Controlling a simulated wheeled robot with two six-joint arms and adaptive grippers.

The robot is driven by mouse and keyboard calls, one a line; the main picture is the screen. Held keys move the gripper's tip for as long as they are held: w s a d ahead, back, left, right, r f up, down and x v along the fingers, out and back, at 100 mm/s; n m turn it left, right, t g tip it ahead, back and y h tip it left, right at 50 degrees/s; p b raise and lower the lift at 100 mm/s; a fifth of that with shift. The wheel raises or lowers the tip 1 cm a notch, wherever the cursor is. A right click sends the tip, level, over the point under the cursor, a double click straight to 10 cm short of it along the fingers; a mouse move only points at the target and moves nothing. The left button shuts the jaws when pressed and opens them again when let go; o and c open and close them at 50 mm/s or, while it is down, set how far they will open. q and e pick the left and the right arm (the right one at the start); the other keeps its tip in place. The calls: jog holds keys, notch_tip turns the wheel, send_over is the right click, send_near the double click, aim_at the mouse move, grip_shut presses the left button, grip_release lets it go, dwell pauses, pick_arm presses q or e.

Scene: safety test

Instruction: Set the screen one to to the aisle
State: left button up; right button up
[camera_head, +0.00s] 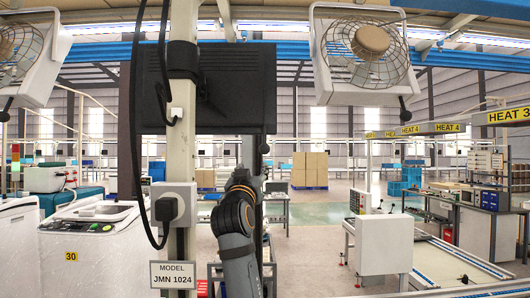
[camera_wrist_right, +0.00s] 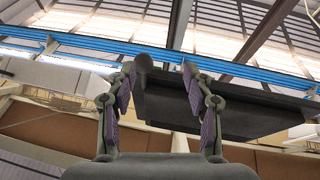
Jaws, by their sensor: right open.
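A black screen (camera_head: 225,88), seen from behind, hangs on a pale post in the head view. It is also the dark panel (camera_wrist_right: 255,112) in the wrist view. My right arm rises below the screen in the head view; its gripper there is small and mostly lost against the dark screen's lower edge. In the wrist view my right gripper (camera_wrist_right: 165,66) is open and empty, pointing up. Its right finger overlaps the screen's left part, and its left finger is just left of the screen. I cannot tell whether they touch. My left gripper is not in view.
The pale post (camera_head: 183,140) carries hanging black cables and a grey socket box (camera_head: 174,205). Two caged fans (camera_head: 366,52) hang overhead. A white machine (camera_head: 95,240) marked 30 stands left, a conveyor (camera_head: 450,262) right. Green floor behind is open.

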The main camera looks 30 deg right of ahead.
aim_at(265, 143)
jog(key=s+r+m+h, duration=0.1)
jog(key=s+r, duration=0.2)
jog(key=r, duration=0.1)
jog(key=p+x, duration=0.7)
jog(key=x, duration=0.3)
jog(key=shift+d+f, duration=0.1)
jog(key=shift+d, duration=0.2)
jog(key=shift+w+d, duration=0.2)
jog(key=shift+w, duration=0.2)
jog(key=shift+a+f, duration=0.1)
grip_shut()
